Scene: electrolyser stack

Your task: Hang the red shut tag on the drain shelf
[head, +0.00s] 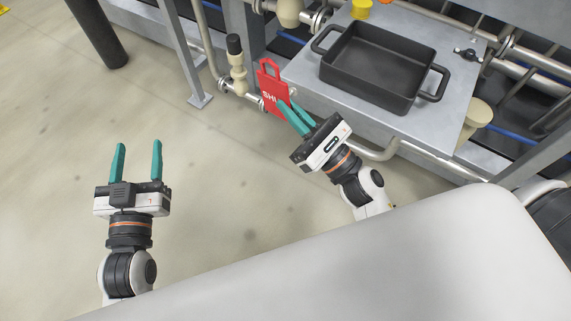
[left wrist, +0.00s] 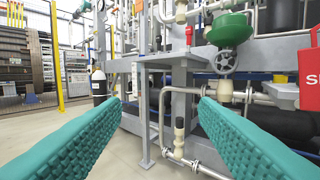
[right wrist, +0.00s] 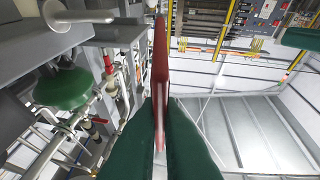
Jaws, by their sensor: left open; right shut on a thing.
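The red shut tag (head: 268,84), with a handle-like loop at its top and white letters, is upright beside the left edge of the grey drain shelf (head: 304,80). My right gripper (head: 290,115) is shut on the tag's lower part. In the right wrist view the tag (right wrist: 160,72) stands edge-on between the green fingers. Whether its loop touches any part of the shelf cannot be told. In the left wrist view part of the tag (left wrist: 310,66) shows at the right edge. My left gripper (head: 138,160) is open and empty, over the floor well left of the shelf.
A black two-handled tray (head: 370,96) sits on the shelf, with a yellow cap (head: 361,9) behind it. A beige valve (head: 238,68) and pipes stand just left of the tag. A grey post (head: 184,50) stands farther left. The floor around my left gripper is clear.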

